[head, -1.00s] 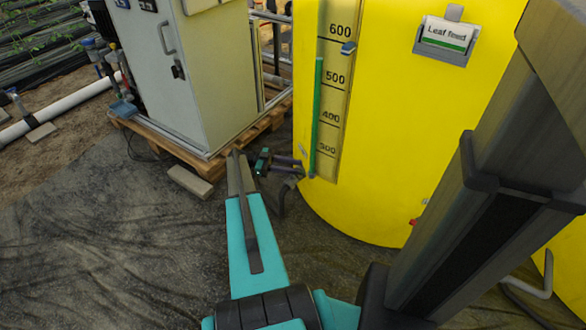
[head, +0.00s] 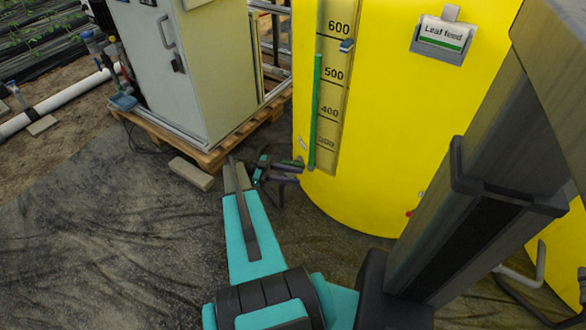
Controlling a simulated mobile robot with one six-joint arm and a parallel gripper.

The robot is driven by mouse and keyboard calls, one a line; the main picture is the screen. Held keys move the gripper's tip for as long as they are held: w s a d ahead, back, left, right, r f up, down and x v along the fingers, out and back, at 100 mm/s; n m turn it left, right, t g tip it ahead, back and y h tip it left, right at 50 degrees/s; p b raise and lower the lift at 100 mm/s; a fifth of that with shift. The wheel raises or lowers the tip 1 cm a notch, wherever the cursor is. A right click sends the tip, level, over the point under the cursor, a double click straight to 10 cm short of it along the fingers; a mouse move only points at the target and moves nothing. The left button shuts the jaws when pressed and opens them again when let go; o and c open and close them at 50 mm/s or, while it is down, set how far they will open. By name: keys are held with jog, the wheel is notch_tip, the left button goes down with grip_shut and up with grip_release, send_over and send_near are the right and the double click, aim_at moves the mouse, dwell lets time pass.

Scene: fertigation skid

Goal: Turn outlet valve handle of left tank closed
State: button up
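The yellow tank (head: 385,150) with the "Leaf feed" label (head: 443,33) fills the right half of the head view. My arm reaches forward, and my gripper (head: 288,171), small and dark with teal parts, is low by the tank's left edge. Its fingers point right, toward the tank wall. A small green piece (head: 296,162) shows beside them; I cannot tell if it is the outlet valve handle. The outlet and any contact are too small and partly hidden to make out. I cannot tell how far the fingers are apart.
A grey cabinet (head: 205,75) stands on a wooden pallet (head: 215,158) behind and left of my gripper. A loose block (head: 191,173) lies in front of it. A small red part (head: 410,212) shows low on the tank. Another yellow tank (head: 562,262) is at right. Floor at left is clear.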

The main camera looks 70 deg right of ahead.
jog(key=shift+s+a+r+p, duration=0.1)
jog(key=shift+s+a+p, duration=0.25)
jog(key=shift+a, duration=0.5)
jog(key=shift+s+a+r+p, duration=0.1)
jog(key=shift+s+a+p, duration=0.3)
jog(key=shift+a, duration=0.45)
jog(key=shift+s+a+r+p, duration=0.1)
jog(key=shift+s+a+p, duration=0.1)
jog(key=shift+a+p, duration=0.45)
jog(key=shift+w+a, duration=0.1)
jog(key=shift+a, duration=0.05)
